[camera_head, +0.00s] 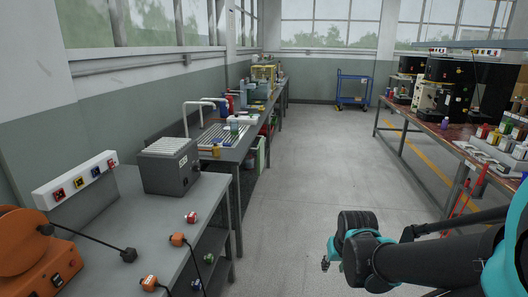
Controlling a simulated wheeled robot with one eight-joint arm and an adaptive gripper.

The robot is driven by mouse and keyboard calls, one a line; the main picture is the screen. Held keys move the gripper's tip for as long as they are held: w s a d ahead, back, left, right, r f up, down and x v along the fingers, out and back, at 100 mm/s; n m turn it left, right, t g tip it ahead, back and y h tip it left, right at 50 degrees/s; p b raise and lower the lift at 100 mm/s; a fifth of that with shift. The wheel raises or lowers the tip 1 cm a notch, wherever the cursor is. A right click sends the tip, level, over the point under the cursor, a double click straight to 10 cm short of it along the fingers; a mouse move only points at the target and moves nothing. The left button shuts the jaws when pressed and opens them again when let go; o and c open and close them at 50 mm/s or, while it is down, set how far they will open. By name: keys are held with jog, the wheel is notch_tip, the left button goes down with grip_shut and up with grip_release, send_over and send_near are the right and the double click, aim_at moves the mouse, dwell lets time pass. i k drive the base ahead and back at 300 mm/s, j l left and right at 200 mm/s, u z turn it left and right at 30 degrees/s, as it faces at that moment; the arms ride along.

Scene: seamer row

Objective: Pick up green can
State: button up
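A small green can-like object (234,128) stands on the left-hand bench, on or beside a pale slatted rack; it is too small to identify surely. Another small green item (208,258) shows on the shelf under the near left bench. My gripper (326,264) is at the lower middle, over the aisle floor, well apart from both benches. Only its small dark tip shows beyond my teal and black arm, so its opening is unclear. I see nothing held in it.
The near left bench (130,190) carries a grey box (170,166), an orange machine (35,250) and cabled orange plugs. The right bench (415,122) holds several small coloured containers. A blue cart (353,90) stands far back. The aisle between the benches is clear.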

aim_at(234, 131)
jog(key=i, duration=1.95)
jog(key=i+l+u, duration=0.1)
jog(key=i+u, duration=0.3)
jog(key=i, duration=0.15)
jog(key=i+l+u, duration=0.35)
jog(key=i, duration=0.15)
jog(key=u, duration=0.2)
jog(key=i+j, duration=0.05)
